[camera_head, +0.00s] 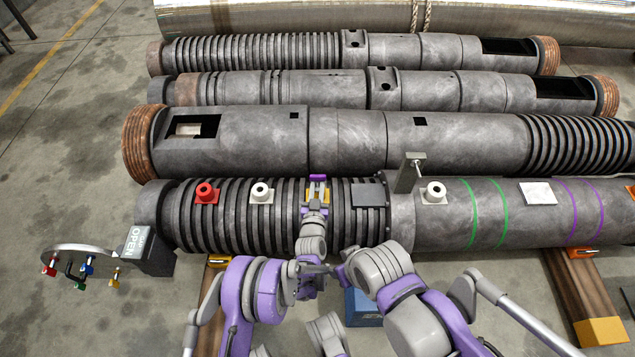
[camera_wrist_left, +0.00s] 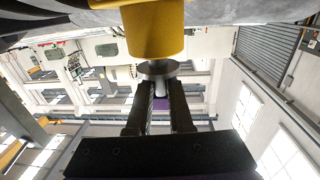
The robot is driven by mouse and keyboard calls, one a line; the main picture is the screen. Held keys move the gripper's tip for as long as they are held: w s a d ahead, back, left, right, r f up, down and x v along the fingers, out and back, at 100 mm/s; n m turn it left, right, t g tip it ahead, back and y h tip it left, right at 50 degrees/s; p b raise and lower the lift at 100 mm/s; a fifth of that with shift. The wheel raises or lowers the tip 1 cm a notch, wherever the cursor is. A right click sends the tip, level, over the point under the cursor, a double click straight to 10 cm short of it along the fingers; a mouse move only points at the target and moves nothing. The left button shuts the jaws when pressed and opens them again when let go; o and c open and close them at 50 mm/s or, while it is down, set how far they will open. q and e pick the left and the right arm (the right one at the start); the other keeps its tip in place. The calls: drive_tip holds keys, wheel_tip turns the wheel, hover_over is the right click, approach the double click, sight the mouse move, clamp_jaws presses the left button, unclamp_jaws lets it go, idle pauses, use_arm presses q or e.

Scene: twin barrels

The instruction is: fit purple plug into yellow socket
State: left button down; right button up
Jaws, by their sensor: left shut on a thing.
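The yellow socket (camera_head: 325,194) stands on top of the nearest ribbed barrel, partly hidden by my left gripper. In the left wrist view the yellow socket (camera_wrist_left: 153,30) is a large cylinder at the top, its end facing the fingers. My left gripper (camera_wrist_left: 160,92) is shut on the plug's pale stem (camera_wrist_left: 160,88). A grey disc (camera_wrist_left: 158,68) lies between the fingertips and the socket, close to its end; I cannot tell if they touch. Purple (camera_wrist_left: 163,103) shows behind the fingers. My right gripper is not clearly visible among the arm links.
A red socket (camera_head: 206,193) and white sockets (camera_head: 262,192) (camera_head: 433,192) stand on the same barrel. A grey post (camera_head: 409,175) rises right of the gripper. A curved rack (camera_head: 85,249) with several coloured handles stands left. More barrels lie behind.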

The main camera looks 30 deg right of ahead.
use_arm(q)
drive_tip(key=shift+f, duration=0.35)
use_arm(e)
drive_tip(key=shift+f, duration=0.2)
use_arm(q)
drive_tip(key=c, duration=0.7)
unclamp_jaws()
drive_tip(key=shift+c, duration=0.2)
